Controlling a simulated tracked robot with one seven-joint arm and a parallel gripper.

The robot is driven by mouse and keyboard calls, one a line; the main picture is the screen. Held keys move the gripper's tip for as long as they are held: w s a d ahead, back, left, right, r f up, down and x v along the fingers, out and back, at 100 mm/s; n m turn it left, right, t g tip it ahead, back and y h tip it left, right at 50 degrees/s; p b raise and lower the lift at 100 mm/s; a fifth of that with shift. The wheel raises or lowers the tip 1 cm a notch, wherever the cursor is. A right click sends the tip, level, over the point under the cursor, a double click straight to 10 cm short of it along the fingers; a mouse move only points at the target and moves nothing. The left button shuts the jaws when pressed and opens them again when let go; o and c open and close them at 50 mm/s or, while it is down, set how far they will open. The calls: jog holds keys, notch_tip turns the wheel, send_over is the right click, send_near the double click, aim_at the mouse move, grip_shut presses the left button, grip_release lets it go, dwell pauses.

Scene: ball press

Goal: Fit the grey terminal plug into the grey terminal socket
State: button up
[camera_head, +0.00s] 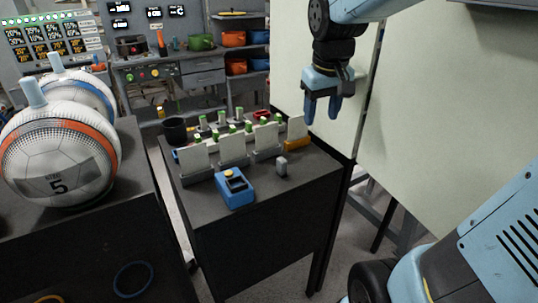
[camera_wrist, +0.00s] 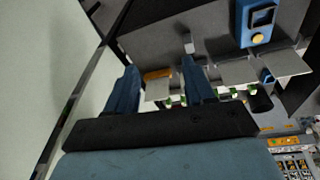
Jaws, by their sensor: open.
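A small grey block (camera_head: 281,166), which looks like the grey terminal plug, stands on the dark table near its right front part. It also shows in the wrist view (camera_wrist: 188,43), just beyond the tip of one finger. My gripper (camera_head: 322,113) hangs above and behind the table's right side, fingers pointing down, apart from the block. In the wrist view my gripper (camera_wrist: 158,64) has its two blue fingers spread with nothing between them. I cannot make out the grey terminal socket for sure in either view.
A blue device with a yellow button (camera_head: 235,188) lies left of the block. Pale cards in grey and orange holders (camera_head: 233,150) stand in a row behind, with green-topped pieces beyond. A black cup (camera_head: 174,130) is at the back left. A pale panel (camera_head: 430,110) rises at right.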

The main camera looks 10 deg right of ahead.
aim_at(282, 160)
jog(key=w+a+f+n+g, duration=0.25)
jog(key=w+a+f, duration=0.4)
jog(key=w, duration=0.35)
jog(key=shift+y, duration=0.3)
notch_tip(282, 160, down, 9)
jog(key=shift+s, duration=0.1)
jog(key=shift+s+f, duration=0.2)
jog(key=shift+f, duration=2.45)
jog(key=shift+c, duration=0.5)
jog(key=shift+a, duration=0.1)
grip_shut()
